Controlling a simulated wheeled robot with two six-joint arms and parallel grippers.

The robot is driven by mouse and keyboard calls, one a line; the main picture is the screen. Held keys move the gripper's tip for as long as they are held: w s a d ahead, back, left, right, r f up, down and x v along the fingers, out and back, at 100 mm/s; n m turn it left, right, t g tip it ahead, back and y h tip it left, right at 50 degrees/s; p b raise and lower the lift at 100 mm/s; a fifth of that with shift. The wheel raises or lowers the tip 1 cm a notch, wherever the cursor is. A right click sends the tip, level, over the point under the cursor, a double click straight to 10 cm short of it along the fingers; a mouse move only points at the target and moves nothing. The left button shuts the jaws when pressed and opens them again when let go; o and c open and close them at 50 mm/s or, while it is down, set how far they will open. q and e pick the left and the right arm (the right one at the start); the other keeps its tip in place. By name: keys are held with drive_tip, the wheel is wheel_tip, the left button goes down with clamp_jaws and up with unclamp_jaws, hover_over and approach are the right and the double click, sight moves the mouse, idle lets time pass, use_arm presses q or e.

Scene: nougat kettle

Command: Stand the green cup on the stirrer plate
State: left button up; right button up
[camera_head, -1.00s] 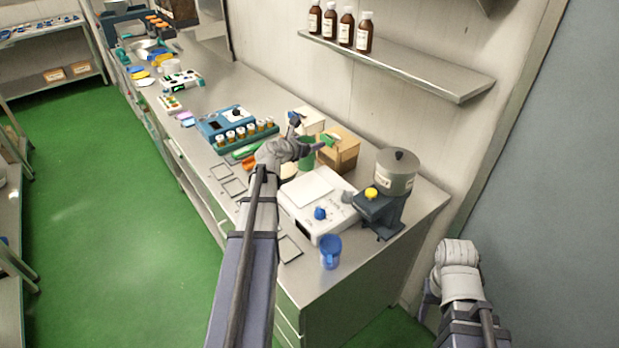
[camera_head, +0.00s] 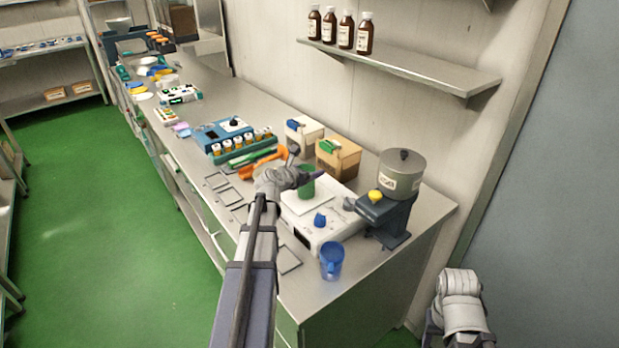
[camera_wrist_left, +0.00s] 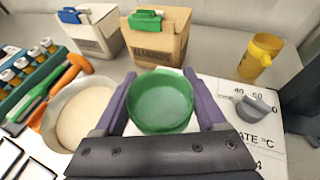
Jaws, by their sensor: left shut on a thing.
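The green cup (camera_head: 306,187) is upright over the back left part of the white stirrer plate (camera_head: 314,233). My left gripper (camera_head: 303,178) is shut on it. In the left wrist view the cup (camera_wrist_left: 160,102) sits between the two purple fingers (camera_wrist_left: 163,104), its open top facing the camera. White plate surface (camera_wrist_left: 222,88) shows beside it. I cannot tell whether the cup's base touches the plate. My right arm shows at the lower right of the head view, but its fingers are out of sight.
A kettle machine (camera_head: 400,175) stands right of the plate, and a blue cup (camera_head: 331,260) in front. A bowl (camera_wrist_left: 78,118) of pale stuff is close left of the gripper. Two boxes, one cardboard (camera_head: 338,160) and one pale (camera_head: 303,140), stand behind.

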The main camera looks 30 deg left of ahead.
use_arm(q)
drive_tip(key=shift+f, duration=0.15)
drive_tip(key=o, duration=1.6)
drive_tip(key=shift+c, duration=0.2)
drive_tip(key=p+v, duration=0.5)
drive_tip(key=v, duration=0.7)
